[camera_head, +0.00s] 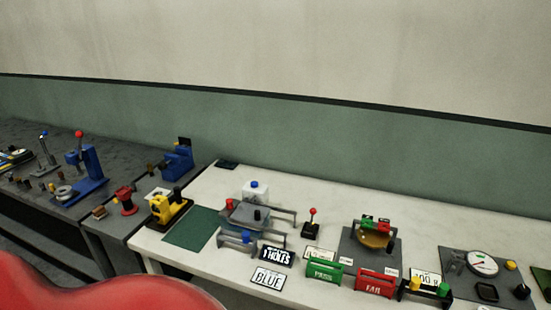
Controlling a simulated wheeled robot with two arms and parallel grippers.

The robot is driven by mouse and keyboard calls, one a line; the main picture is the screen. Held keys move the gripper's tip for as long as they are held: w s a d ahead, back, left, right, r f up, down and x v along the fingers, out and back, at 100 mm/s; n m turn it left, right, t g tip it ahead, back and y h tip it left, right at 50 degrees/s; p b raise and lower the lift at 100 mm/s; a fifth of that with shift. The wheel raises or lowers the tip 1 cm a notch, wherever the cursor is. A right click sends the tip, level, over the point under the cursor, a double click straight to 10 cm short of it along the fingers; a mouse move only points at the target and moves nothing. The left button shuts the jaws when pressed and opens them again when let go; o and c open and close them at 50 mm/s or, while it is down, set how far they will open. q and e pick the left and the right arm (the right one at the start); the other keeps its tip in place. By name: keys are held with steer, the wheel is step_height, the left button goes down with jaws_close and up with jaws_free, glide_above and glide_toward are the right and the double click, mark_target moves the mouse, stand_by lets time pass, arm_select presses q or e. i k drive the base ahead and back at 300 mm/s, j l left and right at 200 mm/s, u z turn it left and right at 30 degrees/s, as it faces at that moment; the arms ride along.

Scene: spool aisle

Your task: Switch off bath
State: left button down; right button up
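Nothing in view is labelled as a bath, so I cannot tell for certain which device it is. A grey box-like unit with a dark knob (248,214) stands on the white table. Behind it is a white block with a blue top (255,192). A small lever with a red knob (312,222) stands upright on a dark base to its right. Further right, a round amber vessel (373,239) sits on a grey plate, with red and green parts above it. Neither of my grippers is in view.
A dark bench (30,190) with tools adjoins left. A red surface fills the lower left.

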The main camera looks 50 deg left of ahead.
mark_target(312, 211)
steer(key=u, duration=1.45)
